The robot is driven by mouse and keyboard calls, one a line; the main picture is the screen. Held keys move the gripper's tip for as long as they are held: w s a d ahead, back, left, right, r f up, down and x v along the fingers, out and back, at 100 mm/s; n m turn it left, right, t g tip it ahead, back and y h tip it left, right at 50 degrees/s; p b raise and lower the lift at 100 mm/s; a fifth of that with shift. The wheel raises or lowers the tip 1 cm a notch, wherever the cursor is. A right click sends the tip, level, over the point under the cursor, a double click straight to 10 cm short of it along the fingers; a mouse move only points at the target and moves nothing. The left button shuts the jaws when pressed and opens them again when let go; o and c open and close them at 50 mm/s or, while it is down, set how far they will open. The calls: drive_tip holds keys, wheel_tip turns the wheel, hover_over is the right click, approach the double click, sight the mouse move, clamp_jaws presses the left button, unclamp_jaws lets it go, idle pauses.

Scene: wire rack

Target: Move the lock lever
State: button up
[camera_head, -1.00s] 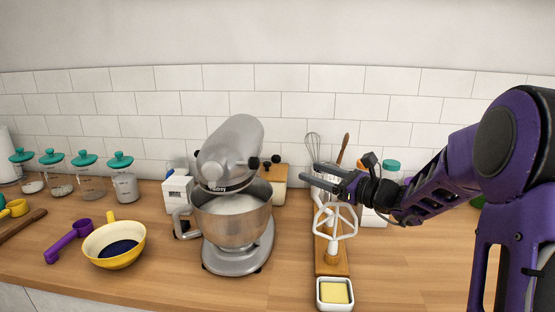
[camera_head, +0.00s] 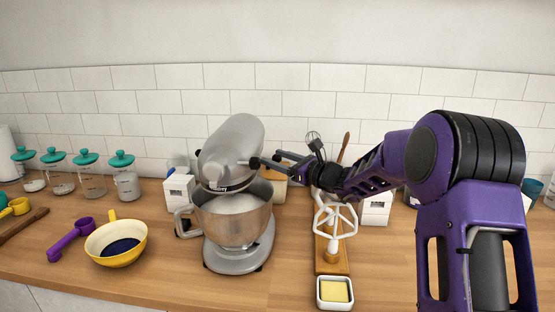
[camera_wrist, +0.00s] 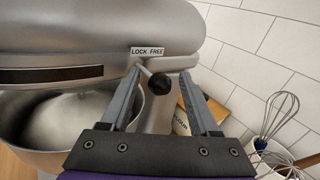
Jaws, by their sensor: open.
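The silver stand mixer (camera_head: 232,140) stands on the counter with its head tilted up above a steel bowl (camera_head: 235,220). The lock lever, a short rod with a black ball knob (camera_wrist: 159,83), sticks out of the mixer's side below a "LOCK FREE" label (camera_wrist: 147,51) in the wrist view. My gripper (camera_head: 270,161) is at the mixer's right side. In the wrist view my gripper (camera_wrist: 163,83) is open, with the knob between its two fingers, nearer the left one. I cannot tell whether a finger touches the knob.
A white beater on a wooden stand (camera_head: 333,267) and a butter dish (camera_head: 334,292) stand right of the mixer. A whisk (camera_wrist: 274,116) and a sugar canister (camera_wrist: 181,122) are behind.

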clamp_jaws()
idle(1.3)
